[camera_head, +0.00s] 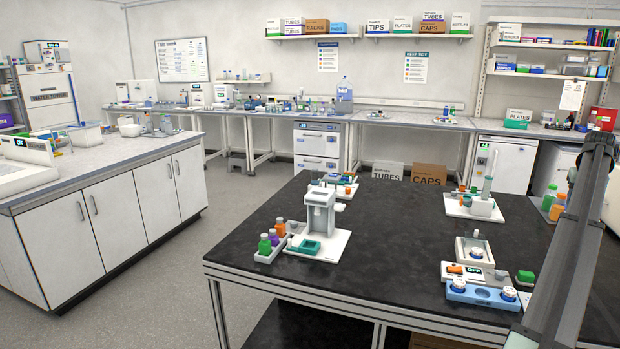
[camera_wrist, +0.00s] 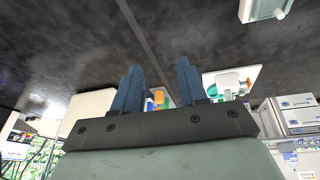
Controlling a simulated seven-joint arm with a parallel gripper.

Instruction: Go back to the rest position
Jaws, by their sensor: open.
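My gripper (camera_wrist: 158,68) shows in the wrist view with its two dark blue fingers apart and nothing between their tips. The dark bench surface fills the view beyond the fingers. My gripper is not visible in the head view; only a dark grey link of my arm runs along the right edge there. Part of an orange, blue and green item shows between the fingers, further off; I cannot tell exactly what it is.
The black bench (camera_head: 390,235) carries a white dispenser stand (camera_head: 320,213) beside a grey tray of bottles, a white station (camera_head: 480,206), and a blue holder (camera_head: 481,294) at front right. Green and orange bottles (camera_head: 553,203) stand near my arm. The bench middle is clear.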

